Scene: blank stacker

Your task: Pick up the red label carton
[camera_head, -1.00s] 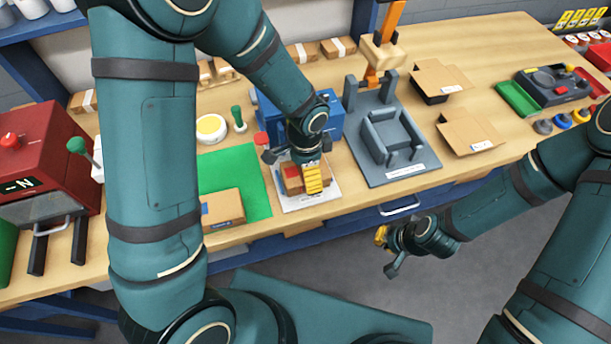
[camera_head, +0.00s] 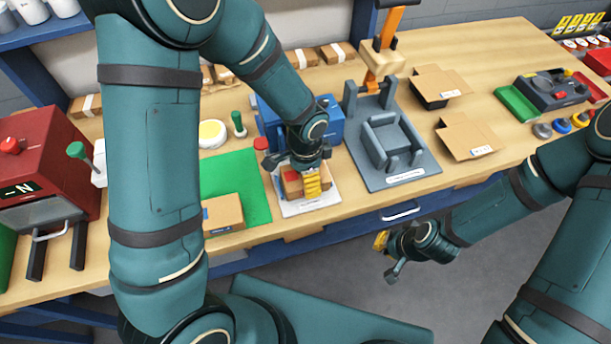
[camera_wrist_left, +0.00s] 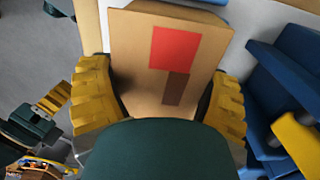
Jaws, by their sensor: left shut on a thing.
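The red label carton (camera_head: 291,180) is a small brown box with a red patch on its face. It is over the white sheet (camera_head: 312,204) on the bench, partly hidden by my left gripper (camera_head: 303,184). In the left wrist view the carton (camera_wrist_left: 140,50), with its red label (camera_wrist_left: 175,48), sits between the two yellow fingers, which are shut on its sides. I cannot tell for sure whether it touches the sheet. My right gripper (camera_head: 384,250) hangs in front of the bench, away from the carton; its finger opening is not clear.
A green mat (camera_head: 250,180) with a blue-labelled carton (camera_head: 222,213) lies left of the sheet. A blue machine (camera_head: 270,120) stands close behind the gripper. A grey fixture (camera_head: 390,140) stands to the right, with open cartons (camera_head: 467,137) beyond.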

